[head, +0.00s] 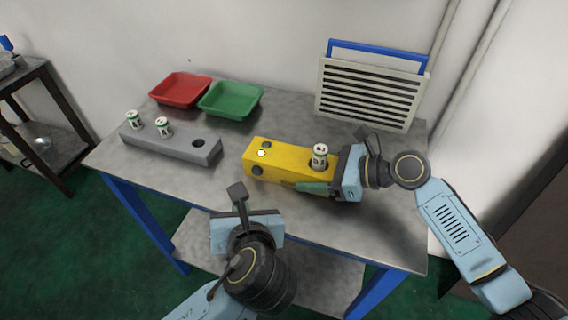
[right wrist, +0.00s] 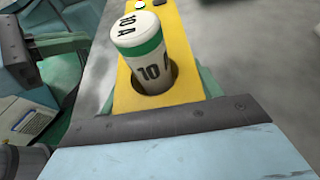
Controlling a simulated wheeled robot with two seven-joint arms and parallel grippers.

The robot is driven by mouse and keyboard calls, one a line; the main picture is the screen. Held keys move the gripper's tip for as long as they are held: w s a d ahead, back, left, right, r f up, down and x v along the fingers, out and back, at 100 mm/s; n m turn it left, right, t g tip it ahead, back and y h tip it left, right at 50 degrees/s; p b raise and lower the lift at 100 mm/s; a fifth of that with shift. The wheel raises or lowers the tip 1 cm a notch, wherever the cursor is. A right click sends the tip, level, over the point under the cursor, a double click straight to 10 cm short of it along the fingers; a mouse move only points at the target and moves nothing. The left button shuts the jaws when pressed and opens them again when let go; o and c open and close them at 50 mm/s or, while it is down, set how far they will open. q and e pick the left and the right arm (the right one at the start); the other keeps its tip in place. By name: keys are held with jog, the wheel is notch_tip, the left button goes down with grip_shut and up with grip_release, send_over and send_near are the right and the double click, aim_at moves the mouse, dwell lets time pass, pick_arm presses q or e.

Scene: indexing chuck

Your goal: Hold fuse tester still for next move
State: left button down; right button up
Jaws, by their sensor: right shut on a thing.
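The yellow fuse tester (head: 285,153) lies on the metal table. My right gripper (head: 326,178) is shut across its right end, with green fingers along its sides; the yellow top also shows in the right wrist view (right wrist: 125,96). A white fuse with a green band (head: 320,154) stands in the tester's round hole, leaning slightly. In the right wrist view this fuse (right wrist: 140,40) reads "10 A", and no finger visibly touches it. My left gripper (head: 240,205) is in front of the table's near edge, apart from the tester; its finger opening is unclear.
A grey block (head: 175,146) at left holds two fuses (head: 134,120) (head: 164,128) and has an empty hole at its right end. A red tray (head: 180,88) and a green tray (head: 230,100) stand behind. A slatted panel (head: 370,95) stands at the back right.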

jog(key=o, duration=1.2)
jog(key=shift+d, duration=0.1)
jog(key=v, duration=1.1)
jog(key=shift+s+d+r, duration=0.15)
jog(key=shift+d+r, duration=0.1)
jog(key=shift+d, duration=0.1)
